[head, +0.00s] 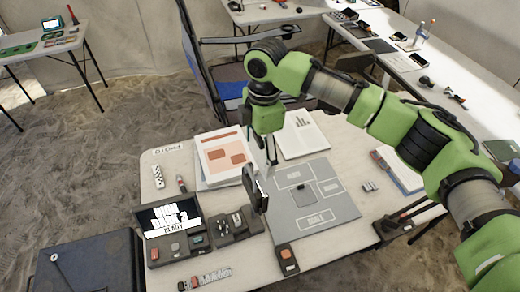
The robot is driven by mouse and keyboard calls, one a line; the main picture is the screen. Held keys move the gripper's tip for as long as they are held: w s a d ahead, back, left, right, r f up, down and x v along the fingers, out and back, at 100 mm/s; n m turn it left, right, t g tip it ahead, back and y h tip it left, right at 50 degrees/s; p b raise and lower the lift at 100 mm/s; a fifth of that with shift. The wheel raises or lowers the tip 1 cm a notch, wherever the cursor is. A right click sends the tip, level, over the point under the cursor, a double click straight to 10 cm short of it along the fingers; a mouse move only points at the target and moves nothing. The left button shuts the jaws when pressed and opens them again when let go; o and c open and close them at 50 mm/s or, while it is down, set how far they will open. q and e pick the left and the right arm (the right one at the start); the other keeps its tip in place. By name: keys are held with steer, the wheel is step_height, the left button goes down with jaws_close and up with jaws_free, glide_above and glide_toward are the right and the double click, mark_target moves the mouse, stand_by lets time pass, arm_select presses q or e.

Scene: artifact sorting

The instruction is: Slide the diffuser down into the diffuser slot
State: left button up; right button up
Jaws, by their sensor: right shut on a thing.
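My right gripper (264,165) points down over the front table, shut on a dark, flat, upright piece (259,199), which I take to be the diffuser. The piece hangs at the left edge of the grey sorting mat (292,222), right of a dark slotted holder (240,240). I cannot tell whether its lower end touches the holder or the mat. The diffuser slot cannot be clearly made out; it may be in that holder. My left gripper is not in view.
A small screen unit (168,217) stands left of the holder. A dark device with an orange button (287,258) lies at the mat's front edge. Printed sheets (225,157) lie behind. A blue chair (230,80) stands beyond the table.

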mark_target(261, 165)
steer(key=shift+w+d+r+p, duration=0.1)
steer(key=shift+r+p, duration=0.05)
steer(key=shift+p, duration=0.25)
steer(key=shift+d+f, duration=0.1)
steer(key=shift+f, duration=0.2)
steer(key=shift+f+b, duration=0.3)
steer(key=shift+f, duration=0.6)
steer(key=shift+f+b, duration=0.55)
steer(key=shift+f, duration=1.3)
steer(key=shift+p, duration=0.5)
steer(key=shift+p, duration=0.45)
